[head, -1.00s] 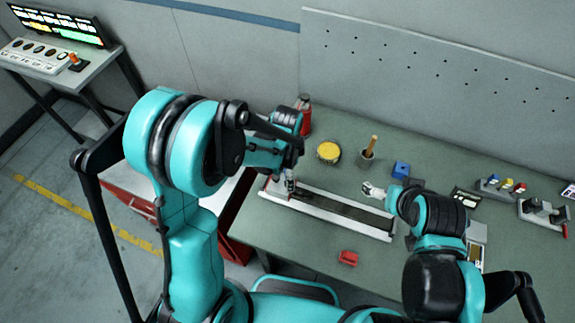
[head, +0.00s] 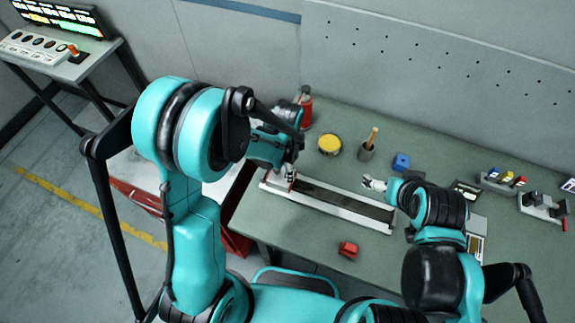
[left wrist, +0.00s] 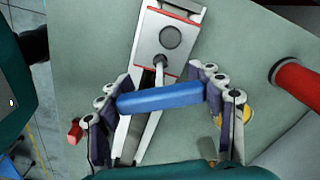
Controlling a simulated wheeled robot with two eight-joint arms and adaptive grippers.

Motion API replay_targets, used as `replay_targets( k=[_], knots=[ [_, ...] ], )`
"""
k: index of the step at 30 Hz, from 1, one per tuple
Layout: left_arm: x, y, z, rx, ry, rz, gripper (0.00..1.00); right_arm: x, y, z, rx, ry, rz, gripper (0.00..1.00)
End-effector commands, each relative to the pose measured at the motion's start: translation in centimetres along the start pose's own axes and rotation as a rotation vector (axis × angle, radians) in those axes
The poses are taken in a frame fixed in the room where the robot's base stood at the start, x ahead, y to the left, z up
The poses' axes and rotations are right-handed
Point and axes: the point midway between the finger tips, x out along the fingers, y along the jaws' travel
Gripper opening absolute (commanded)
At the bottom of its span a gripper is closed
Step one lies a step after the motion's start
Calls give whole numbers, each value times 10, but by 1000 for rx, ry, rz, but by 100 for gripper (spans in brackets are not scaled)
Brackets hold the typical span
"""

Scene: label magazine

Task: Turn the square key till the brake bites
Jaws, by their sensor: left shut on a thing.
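The square key has a blue bar handle (left wrist: 160,97) with a pale shaft that runs up to a small dark hole near the red-edged end of a long rail-like magazine (left wrist: 150,35). Whether the key is fully seated I cannot tell. My left gripper (left wrist: 165,96) is shut on the handle, a finger at each end of the bar. In the head view my left gripper (head: 290,176) is over the left end of the magazine (head: 350,213) and hides the key. My right gripper (head: 374,184) is above the magazine's right part; its finger gap is too small to judge.
A red bottle (head: 305,108), yellow round tin (head: 329,144), cup with a wooden handle (head: 366,150) and blue block (head: 401,162) stand behind the magazine. A red block (head: 348,250) lies in front. Several small fixtures are at right. The bench front left is clear.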

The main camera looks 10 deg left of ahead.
Motion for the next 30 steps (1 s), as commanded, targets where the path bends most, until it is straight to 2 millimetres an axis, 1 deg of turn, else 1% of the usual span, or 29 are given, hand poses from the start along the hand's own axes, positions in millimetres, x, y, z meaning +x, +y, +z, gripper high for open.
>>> replay_targets(
  k=[13,24,30],
  knots=[
    [1,0,0,14,0,1,35,1,0,1,0,0,0,92],
    [2,0,0,231,-1,1,35,10,0,7,0,0,0,92],
    [2,0,0,264,-1,1,35,10,0,8,0,0,0,92]
  ],
)
